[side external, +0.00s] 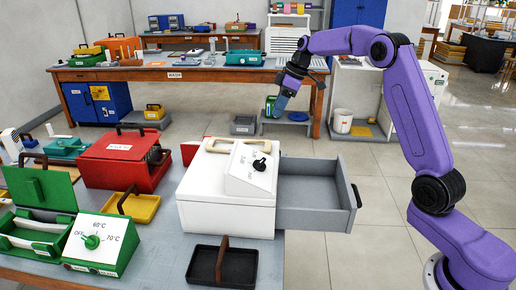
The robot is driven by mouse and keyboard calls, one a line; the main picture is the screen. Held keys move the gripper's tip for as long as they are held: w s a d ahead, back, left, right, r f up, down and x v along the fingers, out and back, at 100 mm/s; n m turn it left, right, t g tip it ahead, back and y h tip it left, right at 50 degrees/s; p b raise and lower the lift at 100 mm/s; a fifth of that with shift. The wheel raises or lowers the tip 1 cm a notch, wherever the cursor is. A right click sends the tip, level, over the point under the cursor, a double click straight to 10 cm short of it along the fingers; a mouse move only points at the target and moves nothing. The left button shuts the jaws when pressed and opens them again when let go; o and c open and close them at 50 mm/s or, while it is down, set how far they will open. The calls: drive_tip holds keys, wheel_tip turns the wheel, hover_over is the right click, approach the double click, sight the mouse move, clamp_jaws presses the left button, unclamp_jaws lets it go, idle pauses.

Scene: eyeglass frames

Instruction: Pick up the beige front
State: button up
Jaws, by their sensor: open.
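I cannot make out a beige eyeglass front in the side external view. My gripper (276,108) is open, raised in the air behind and above the white box, with its fingers angled down and to the left. Nothing can be seen held in it. The white box (226,216) has a beige handle and a white dial unit on top. Its grey drawer (312,218) is pulled out to the right; the part of its floor that shows looks bare.
A red box (112,172), a yellow tray (133,206), a green dial unit (100,243) and an open green case (38,205) crowd the left of the near bench. A black tray (240,268) sits in front of the white box. Open floor lies right of the drawer.

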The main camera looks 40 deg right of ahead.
drive_tip(key=x, duration=1.1)
drive_tip(key=d+x, duration=0.1)
drive_tip(key=x, duration=0.5)
drive_tip(key=shift+w+a+f, duration=0.1)
drive_tip(key=shift+w+f, duration=0.05)
drive_tip(key=shift+w, duration=0.3)
clamp_jaws()
